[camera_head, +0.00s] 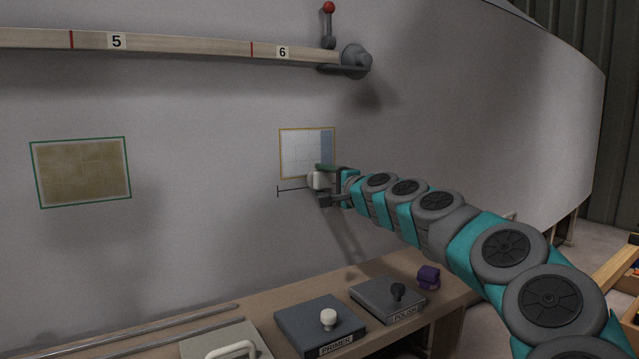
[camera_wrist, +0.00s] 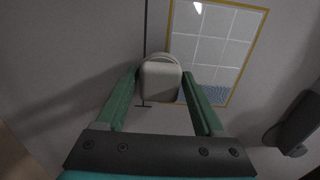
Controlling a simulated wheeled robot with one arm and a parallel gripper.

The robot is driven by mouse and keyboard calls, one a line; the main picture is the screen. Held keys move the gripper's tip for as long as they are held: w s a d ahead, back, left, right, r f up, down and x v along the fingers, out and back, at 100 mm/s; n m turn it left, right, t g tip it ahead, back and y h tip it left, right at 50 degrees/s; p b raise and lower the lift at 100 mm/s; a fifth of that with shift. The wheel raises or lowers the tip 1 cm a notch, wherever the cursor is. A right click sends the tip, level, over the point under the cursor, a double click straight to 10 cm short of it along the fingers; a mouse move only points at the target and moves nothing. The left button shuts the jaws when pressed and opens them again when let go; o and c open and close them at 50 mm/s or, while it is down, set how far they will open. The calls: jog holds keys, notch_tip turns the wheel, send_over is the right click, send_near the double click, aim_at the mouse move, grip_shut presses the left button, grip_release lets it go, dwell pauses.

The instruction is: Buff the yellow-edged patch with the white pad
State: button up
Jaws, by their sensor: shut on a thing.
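The yellow-edged patch (camera_head: 300,150) is on the grey hull wall, right of centre in the head view. Most of it is pale with a grid of lines; a blue-grey strip runs down its right side. My gripper (camera_head: 322,183) is shut on the white pad (camera_head: 317,181), at the patch's lower edge. In the wrist view the pad (camera_wrist: 160,84) sits between both green fingers, beside the patch. I cannot tell whether it touches the hull.
A green-edged brownish patch (camera_head: 82,172) is at left. A numbered rail (camera_head: 190,45) runs above, ending at a red-knobbed lever (camera_head: 328,25). The bench below bears a PRIMER box (camera_head: 300,325), a POLISH box (camera_head: 375,300), a purple object (camera_head: 428,277) and rods.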

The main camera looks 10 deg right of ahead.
aim_at(320, 125)
jog(key=shift+w+d, duration=0.2)
jog(key=shift+d, duration=0.35)
jog(key=shift+w+d, duration=0.15)
jog(key=shift+d, duration=0.4)
jog(key=shift+w+a, duration=0.25)
jog(key=shift+w, duration=0.3)
jog(key=shift+w+r+p, duration=0.2)
jog(key=shift+r+p, duration=5.2)
jog(key=shift+r, duration=1.2)
jog(key=shift+s+f+b, duration=0.2)
jog(key=shift+f+b, duration=4.95)
jog(key=shift+f, duration=1.55)
